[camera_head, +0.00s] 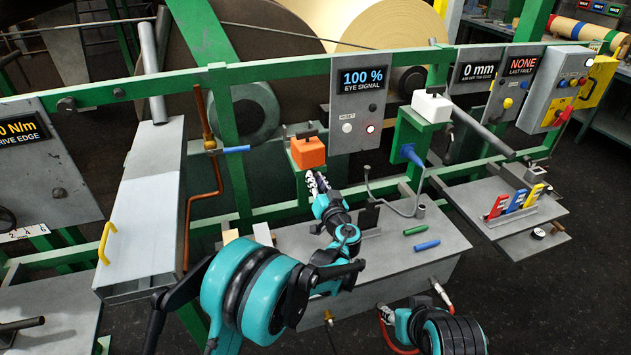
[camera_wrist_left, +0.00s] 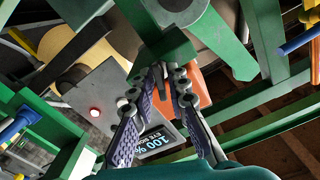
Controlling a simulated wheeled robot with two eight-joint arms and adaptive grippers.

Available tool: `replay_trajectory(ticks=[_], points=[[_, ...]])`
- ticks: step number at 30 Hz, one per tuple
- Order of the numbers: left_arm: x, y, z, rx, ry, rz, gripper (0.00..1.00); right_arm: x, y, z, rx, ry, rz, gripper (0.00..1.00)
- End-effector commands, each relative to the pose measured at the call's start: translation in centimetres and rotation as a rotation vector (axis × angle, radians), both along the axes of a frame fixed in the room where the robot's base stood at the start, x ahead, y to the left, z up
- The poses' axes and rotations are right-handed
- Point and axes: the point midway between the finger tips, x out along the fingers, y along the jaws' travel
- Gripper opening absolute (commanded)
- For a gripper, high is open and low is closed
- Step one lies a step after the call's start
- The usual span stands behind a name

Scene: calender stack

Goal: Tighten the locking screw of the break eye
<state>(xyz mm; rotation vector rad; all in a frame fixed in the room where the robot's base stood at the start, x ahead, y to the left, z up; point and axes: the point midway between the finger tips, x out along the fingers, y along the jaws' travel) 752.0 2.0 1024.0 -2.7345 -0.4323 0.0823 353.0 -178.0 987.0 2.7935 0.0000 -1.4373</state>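The orange box (camera_head: 308,152), which looks like the break eye, has a black top piece and sits on a green bracket on the rail. Its orange side also shows in the left wrist view (camera_wrist_left: 196,84). My left gripper (camera_head: 316,181) is just below and in front of it, with the fingertips a small gap apart by the green bracket in the left wrist view (camera_wrist_left: 168,72). I cannot make out the locking screw, nor whether anything is between the tips. My right gripper (camera_head: 386,314) is low at the bottom, partly in view, away from the box.
A panel (camera_head: 361,98) right of the orange box reads 100 % eye signal, with a red light lit. A white box (camera_head: 432,107) stands on another green post. The grey bench (camera_head: 370,270) below carries a green pen-like piece (camera_head: 415,230) and a blue one (camera_head: 426,245).

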Motion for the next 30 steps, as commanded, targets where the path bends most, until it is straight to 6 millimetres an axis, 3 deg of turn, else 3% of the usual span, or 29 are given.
replay_trajectory(ticks=[4,6,20,30], points=[[-0.01,0.01,0.03,0.000,0.000,0.000,0.15,0.00,0.00,0.03,0.000,0.000,0.000,0.40],[-0.02,0.01,0.02,0.000,0.000,0.000,0.00,0.00,0.00,0.03,0.000,0.000,0.000,0.40],[-0.04,-0.01,-0.02,0.040,0.014,0.000,0.00,0.00,0.00,-0.06,0.000,0.000,0.000,0.40],[-0.03,-0.04,-0.09,0.256,0.084,0.000,0.00,0.00,0.00,-0.41,0.000,0.000,0.000,0.40]])
